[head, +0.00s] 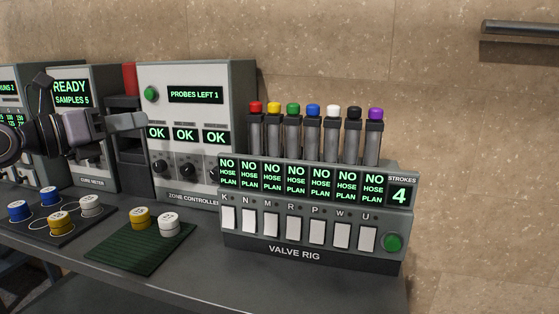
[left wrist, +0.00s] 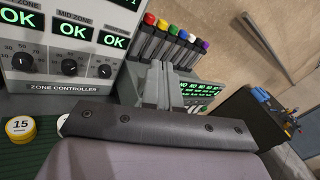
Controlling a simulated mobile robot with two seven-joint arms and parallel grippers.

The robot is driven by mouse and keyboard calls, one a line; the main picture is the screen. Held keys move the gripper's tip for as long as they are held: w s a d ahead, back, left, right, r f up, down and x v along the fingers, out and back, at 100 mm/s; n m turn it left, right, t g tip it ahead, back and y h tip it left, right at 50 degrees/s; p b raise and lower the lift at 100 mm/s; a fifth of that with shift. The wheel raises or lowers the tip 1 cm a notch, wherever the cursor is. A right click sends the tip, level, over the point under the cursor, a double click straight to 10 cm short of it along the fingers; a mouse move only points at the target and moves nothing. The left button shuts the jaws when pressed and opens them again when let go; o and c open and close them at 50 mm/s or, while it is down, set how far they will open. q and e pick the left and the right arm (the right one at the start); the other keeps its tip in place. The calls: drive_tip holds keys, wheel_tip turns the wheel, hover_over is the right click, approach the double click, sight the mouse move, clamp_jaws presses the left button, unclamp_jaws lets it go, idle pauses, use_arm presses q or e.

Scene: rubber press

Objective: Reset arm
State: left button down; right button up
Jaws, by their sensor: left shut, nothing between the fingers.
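My left gripper (head: 127,121) comes in from the left in the head view. It hangs in the air in front of the zone controller and the cure meter. Its fingers are together with nothing between them. In the left wrist view the shut fingers (left wrist: 163,85) point toward the valve rig (left wrist: 203,88). The arm and gripper hide parts of the cure meter (head: 97,72) and of the machine at its left. My right gripper is in neither view.
The valve rig (head: 294,252) stands at the right with several coloured plungers and a green button (head: 393,242). The zone controller (head: 197,120) is behind. A green mat (head: 130,254) holds a yellow and a white weight. A dark mat (head: 57,235) holds several weights.

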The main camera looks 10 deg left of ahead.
use_arm(q)
drive_tip(key=s+d+f+n+t+h, duration=0.2)
drive_tip(key=d+f+n+t, duration=0.35)
drive_tip(key=d+n, duration=0.4)
drive_tip(key=s+a+f+n+g+y, duration=0.2)
drive_tip(key=s+f+n+g+y, duration=0.15)
drive_tip(key=f+n+y, duration=0.6)
drive_tip(key=s+a+f+n+g+y, duration=0.2)
drive_tip(key=s+f+n+y, duration=0.3)
drive_tip(key=f+n, duration=0.9)
drive_tip(key=s+d+f+n+g+h, duration=0.25)
drive_tip(key=s+f+g, duration=0.45)
drive_tip(key=s, duration=0.4)
drive_tip(key=s+d+f+n+g+h, duration=0.1)
drive_tip(key=s+d+f+g, duration=0.3)
drive_tip(key=s+f, duration=0.6)
drive_tip(key=w+d+f+t+h+p, duration=0.1)
drive_tip(key=w+d+f+t+p, duration=0.2)
drive_tip(key=w+t, duration=0.3)
drive_tip(key=shift+d+f+h+p, duration=0.15)
drive_tip(key=shift+f+h+p, duration=0.25)
drive_tip(key=shift+p, duration=0.25)
idle(0.8)
